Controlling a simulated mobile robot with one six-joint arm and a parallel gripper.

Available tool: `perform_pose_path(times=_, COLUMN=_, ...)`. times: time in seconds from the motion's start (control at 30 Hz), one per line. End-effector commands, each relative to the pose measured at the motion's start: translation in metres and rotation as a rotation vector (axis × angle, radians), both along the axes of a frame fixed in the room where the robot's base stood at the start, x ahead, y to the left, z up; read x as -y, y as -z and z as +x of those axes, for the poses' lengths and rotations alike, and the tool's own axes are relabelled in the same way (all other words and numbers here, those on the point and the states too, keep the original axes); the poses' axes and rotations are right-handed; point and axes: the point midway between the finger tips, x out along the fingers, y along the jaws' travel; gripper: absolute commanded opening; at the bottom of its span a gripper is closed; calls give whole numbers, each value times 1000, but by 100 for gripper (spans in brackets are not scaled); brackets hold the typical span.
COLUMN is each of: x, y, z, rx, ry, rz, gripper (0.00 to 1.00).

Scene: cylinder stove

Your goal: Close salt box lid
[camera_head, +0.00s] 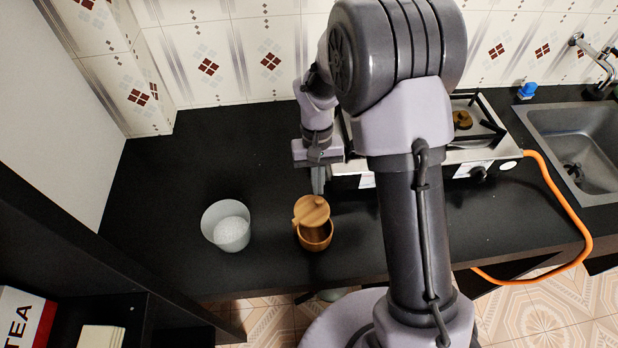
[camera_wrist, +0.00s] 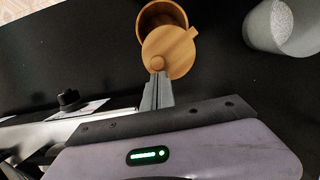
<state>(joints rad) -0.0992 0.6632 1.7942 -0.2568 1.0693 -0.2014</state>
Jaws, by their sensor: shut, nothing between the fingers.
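The wooden salt box (camera_head: 317,241) stands on the black counter left of my arm in the head view. Its round wooden lid (camera_head: 309,209) with a small knob sits swung aside, so part of the opening shows. In the wrist view the box (camera_wrist: 150,22) is open on its upper left and the lid (camera_wrist: 172,50) covers only part of it. My gripper (camera_head: 318,187) is shut and empty, just behind the lid. In the wrist view my fingertips (camera_wrist: 158,78) are by the lid's knob edge; I cannot tell whether they touch.
A white cup with white grains (camera_head: 228,230) stands left of the box. The gas stove (camera_head: 482,155) is to the right, with an orange hose (camera_head: 567,205) and a sink (camera_head: 570,125) beyond. The counter (camera_head: 190,160) behind the cup is clear.

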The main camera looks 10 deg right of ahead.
Motion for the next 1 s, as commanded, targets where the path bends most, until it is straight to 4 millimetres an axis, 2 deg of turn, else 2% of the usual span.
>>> perform_pose_path(times=0.5, x=22, y=1, z=-38, rx=0, ry=484, rz=0, gripper=0)
perform_pose_path(times=1.0, x=25, y=1, z=-69, rx=0, ry=828, rz=1, gripper=0)
